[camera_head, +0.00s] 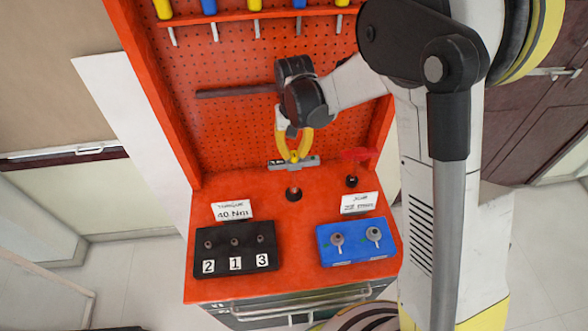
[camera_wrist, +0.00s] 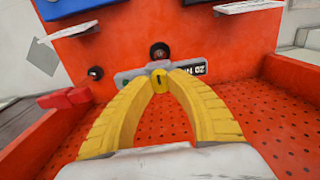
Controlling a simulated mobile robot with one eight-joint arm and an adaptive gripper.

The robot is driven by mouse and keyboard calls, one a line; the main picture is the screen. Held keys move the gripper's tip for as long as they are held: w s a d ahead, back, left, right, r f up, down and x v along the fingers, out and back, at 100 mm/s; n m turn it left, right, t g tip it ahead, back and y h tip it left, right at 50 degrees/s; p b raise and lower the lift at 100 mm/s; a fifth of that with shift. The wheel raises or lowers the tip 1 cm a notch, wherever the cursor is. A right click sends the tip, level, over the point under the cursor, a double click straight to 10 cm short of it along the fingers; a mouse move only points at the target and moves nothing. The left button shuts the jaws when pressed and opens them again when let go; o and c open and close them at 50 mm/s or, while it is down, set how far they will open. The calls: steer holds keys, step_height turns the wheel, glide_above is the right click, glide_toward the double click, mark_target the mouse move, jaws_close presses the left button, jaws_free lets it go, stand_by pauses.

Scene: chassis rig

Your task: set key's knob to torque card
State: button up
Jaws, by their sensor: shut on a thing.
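The key is a grey bar (camera_head: 278,165) at the back middle of the red bench. In the wrist view the bar (camera_wrist: 130,77) carries a dark window (camera_wrist: 192,69) with upside-down white text that seems to read 20 Nm. Its small yellow knob (camera_wrist: 159,80) has a dark mark and sits between my yellow fingertips. My gripper (camera_head: 294,157) points down, shut on the knob; the fingers hide its sides. The torque card (camera_head: 232,210) stands at the left and reads 40 Nm.
A black block (camera_head: 235,260) with sockets labelled 2, 1 and 3 stands at front left. A blue block (camera_head: 340,256) with two grey pieces is at front right, behind it a second card (camera_head: 359,202). A red-handled thing (camera_head: 358,154) is right of the key. A pegboard rises behind.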

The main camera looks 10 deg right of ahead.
steer(key=m+b, duration=0.1)
steer(key=m, duration=0.4)
steer(key=m+b, duration=0.1)
steer(key=m, duration=0.5)
stand_by(0.3)
steer(key=o, duration=0.8)
